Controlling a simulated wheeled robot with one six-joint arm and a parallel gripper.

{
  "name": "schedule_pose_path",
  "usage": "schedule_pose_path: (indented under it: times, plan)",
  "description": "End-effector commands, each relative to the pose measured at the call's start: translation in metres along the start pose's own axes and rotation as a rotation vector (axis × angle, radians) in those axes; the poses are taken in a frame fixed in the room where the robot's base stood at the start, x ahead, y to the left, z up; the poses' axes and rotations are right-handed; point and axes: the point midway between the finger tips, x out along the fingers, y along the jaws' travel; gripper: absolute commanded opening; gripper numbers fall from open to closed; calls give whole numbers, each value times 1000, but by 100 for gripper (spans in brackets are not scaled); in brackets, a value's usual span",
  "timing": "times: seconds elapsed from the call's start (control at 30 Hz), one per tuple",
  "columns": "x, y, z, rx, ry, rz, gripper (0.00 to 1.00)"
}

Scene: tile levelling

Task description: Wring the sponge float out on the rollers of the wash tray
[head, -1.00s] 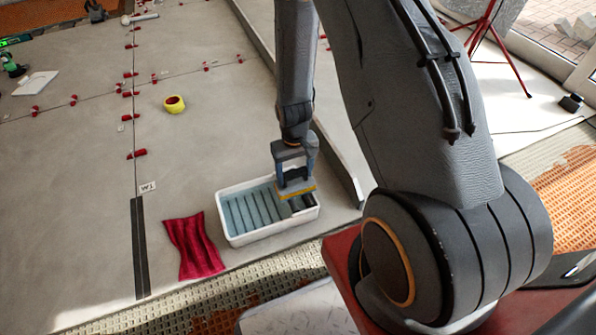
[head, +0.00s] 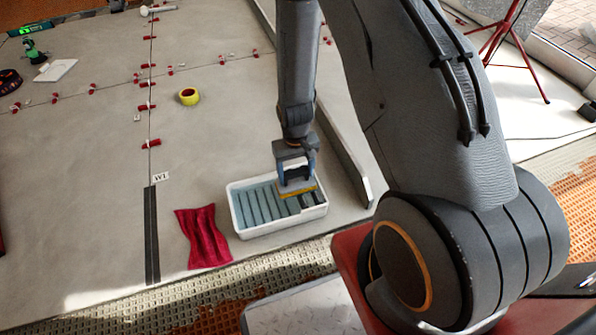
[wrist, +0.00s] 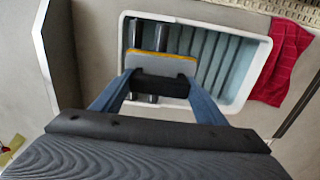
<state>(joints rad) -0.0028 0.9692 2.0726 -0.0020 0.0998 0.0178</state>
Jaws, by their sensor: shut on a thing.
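The white wash tray (head: 237,215) stands on the grey tiled floor, with a ribbed blue-grey inside. The sponge float (head: 298,188), a grey plate with a yellow-orange edge, is over the right part of the tray. My gripper (head: 296,176) is shut on the float's dark handle; the wrist view shows the float (wrist: 160,64) between my blue fingers (wrist: 162,90). The dark rollers (head: 312,199) lie at the tray's right end and show in the wrist view (wrist: 182,40) beside and partly under the float. Whether the sponge touches them I cannot tell.
A crumpled red cloth (head: 203,238) lies left of the tray. A long grey bar (head: 345,165) lies to its right.

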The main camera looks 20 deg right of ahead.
Motion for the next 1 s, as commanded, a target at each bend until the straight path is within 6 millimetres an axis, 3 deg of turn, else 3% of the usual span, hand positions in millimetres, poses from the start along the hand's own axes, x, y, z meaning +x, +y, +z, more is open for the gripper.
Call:
schedule_pose_path:
  times: [0.27, 1.0]
  plan:
    - [-9, 0, 0, 0, 1, 0, 38]
    - [-72, 0, 0, 0, 1, 0, 38]
